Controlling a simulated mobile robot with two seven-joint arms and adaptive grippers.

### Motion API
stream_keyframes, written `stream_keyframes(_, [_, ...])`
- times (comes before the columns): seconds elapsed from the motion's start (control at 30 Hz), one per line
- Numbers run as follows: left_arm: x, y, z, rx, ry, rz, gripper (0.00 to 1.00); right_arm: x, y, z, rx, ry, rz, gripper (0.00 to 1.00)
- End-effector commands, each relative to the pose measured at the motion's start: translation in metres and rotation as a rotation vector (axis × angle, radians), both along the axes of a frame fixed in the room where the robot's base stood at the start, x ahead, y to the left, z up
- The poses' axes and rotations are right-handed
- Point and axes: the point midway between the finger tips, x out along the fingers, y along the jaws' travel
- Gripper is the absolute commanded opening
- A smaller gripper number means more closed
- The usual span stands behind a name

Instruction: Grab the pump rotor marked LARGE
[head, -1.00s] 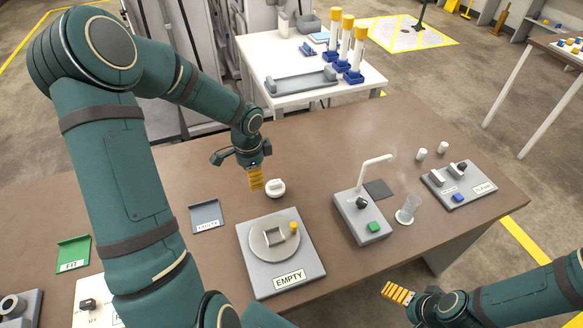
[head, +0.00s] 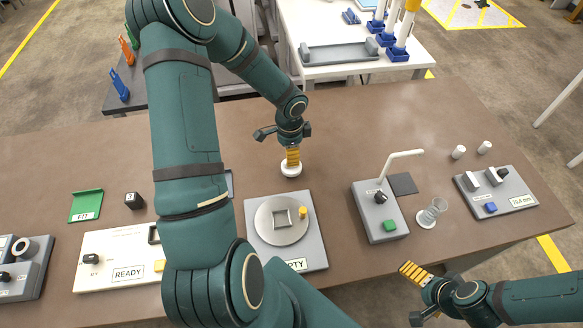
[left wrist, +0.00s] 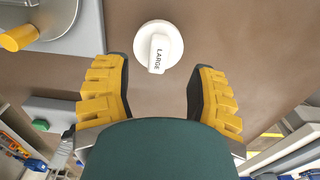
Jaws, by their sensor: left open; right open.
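The pump rotor is a white round piece with a raised bar marked LARGE (left wrist: 158,46); it rests on the brown table beyond my open left fingertips. In the head view the rotor (head: 291,170) shows just below my left gripper (head: 292,157), whose yellow fingers overlap it there. In the left wrist view my left gripper (left wrist: 160,95) is open, its two yellow-padded fingers spread on either side with nothing between them. My right gripper (head: 412,272) is open and empty at the front right, near the table's edge.
A grey unit with a round plate (head: 282,222) stands just in front of the rotor. A grey device with a white spout (head: 378,215) and a glass (head: 432,213) are to the right. A READY panel (head: 115,262) lies left. The table behind the rotor is clear.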

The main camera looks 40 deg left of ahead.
Motion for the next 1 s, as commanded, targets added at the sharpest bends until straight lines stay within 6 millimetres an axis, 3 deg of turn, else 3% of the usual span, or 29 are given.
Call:
stream_keyframes(0.4, [0.001,-0.004,-0.048,-0.001,0.0,-0.001,0.57,0.0,0.0,-0.009,-0.002,0.0,0.0,1.0])
stream_keyframes(0.73, [0.002,-0.003,-0.053,0.0,-0.001,0.0,0.6,0.0,0.0,-0.009,-0.002,0.0,0.001,1.0])
stream_keyframes(0.9, [0.002,-0.003,-0.053,0.001,-0.001,0.0,0.0,0.0,0.0,-0.009,-0.002,0.0,0.001,1.0])
stream_keyframes(1.0, [0.002,-0.003,-0.053,0.001,-0.001,0.0,0.0,0.0,0.0,-0.009,-0.002,0.0,0.001,1.0])
